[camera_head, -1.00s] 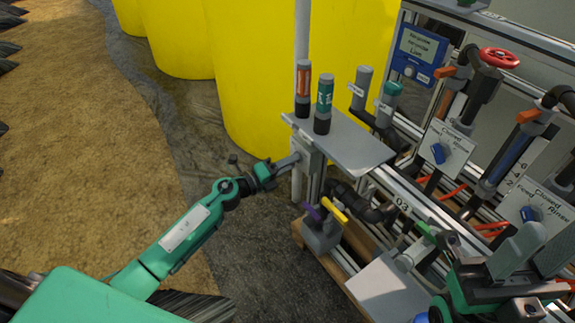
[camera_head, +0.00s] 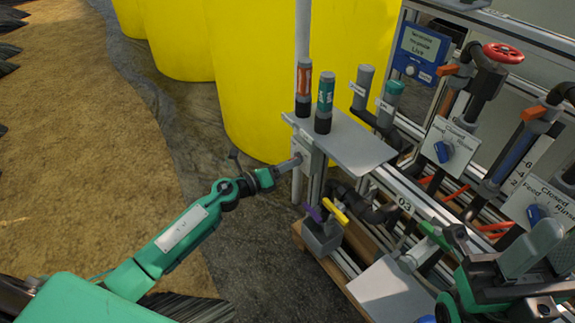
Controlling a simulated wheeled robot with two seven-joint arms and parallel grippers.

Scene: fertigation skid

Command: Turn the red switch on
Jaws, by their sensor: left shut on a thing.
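The grey switch box (camera_head: 312,152) is mounted upright on the frame below the left side of the grey shelf. A small bit of red, the red switch (camera_head: 298,157), shows on its face at my fingertips. My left gripper (camera_head: 292,163) comes in from the left and is shut on the switch. The fingers hide most of it, so its setting cannot be read. My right gripper (camera_head: 540,258) is at the lower right, away from the switch, and I cannot tell how far its fingers are apart.
Two dark cylinders with orange and green bands stand on the grey shelf (camera_head: 345,143) above the box. Yellow tanks (camera_head: 240,90) stand behind. Pipes and blue-knobbed panels (camera_head: 446,148) fill the right.

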